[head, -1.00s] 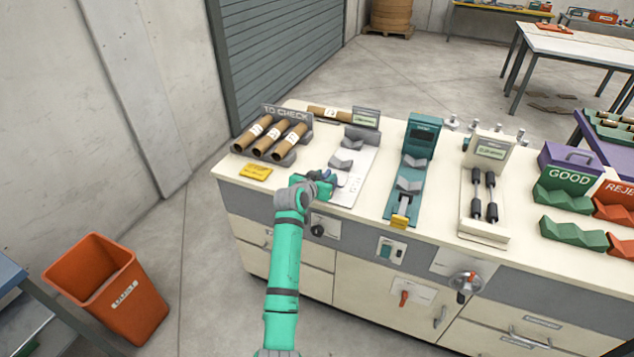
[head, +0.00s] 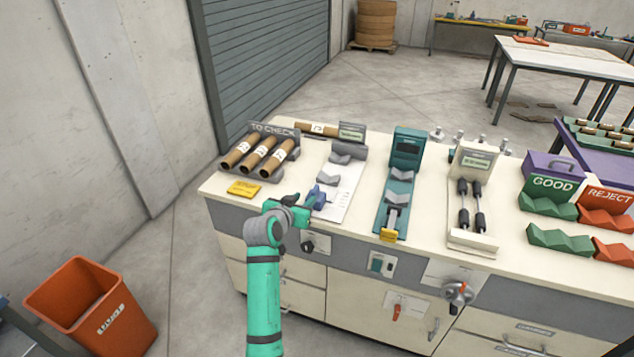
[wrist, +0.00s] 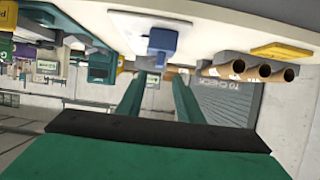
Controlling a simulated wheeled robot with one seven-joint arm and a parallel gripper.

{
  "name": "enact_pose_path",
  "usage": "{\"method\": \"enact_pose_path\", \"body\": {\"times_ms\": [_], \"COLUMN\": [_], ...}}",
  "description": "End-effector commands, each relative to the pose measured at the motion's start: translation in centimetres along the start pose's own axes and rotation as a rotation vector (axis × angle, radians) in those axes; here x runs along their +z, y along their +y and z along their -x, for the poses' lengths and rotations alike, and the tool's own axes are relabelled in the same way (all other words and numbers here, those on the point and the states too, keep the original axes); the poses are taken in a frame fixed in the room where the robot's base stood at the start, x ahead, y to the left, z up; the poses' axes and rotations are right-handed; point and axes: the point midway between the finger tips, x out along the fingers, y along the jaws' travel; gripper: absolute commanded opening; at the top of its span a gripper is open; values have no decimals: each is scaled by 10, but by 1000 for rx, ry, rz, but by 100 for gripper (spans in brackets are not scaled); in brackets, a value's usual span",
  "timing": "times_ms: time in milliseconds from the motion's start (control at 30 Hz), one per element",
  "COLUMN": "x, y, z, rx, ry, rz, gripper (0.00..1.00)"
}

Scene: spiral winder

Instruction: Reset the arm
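My gripper (head: 304,203) is at the end of my green arm, by the front edge of the bench, close to a blue block on the length gauge. In the wrist view my gripper (wrist: 157,82) has its two green fingers apart with nothing between them. That view looks upside down. The blue block (wrist: 161,42) shows beyond the fingertips, apart from them. The white gauge plate (head: 340,195) with grey V-shaped rests lies on the bench right of my gripper.
Several brown tubes lie in the TO CHECK rack (head: 273,129) and behind it. A yellow tag (head: 243,188) lies in front. A teal gauge (head: 397,185), a roller gauge (head: 471,200) and GOOD (head: 548,207) and REJECT (head: 606,216) racks stand right. An orange bin (head: 92,305) stands on the floor at left.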

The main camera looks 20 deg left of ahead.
Motion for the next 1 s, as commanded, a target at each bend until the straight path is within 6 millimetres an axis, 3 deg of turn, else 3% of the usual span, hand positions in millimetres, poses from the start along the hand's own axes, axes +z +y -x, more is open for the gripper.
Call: {"method": "enact_pose_path", "body": {"times_ms": [167,267,467,667,1000], "x": [6,24,88,154,250], "y": [4,18,67,118,195], "z": [-1,-3,0,20,86], "rx": [1,2,-9,-27,-63], "ry": [0,6,30,53,75], "rz": [5,23,85,141,197], "gripper": [33,33,33,33,33]}}
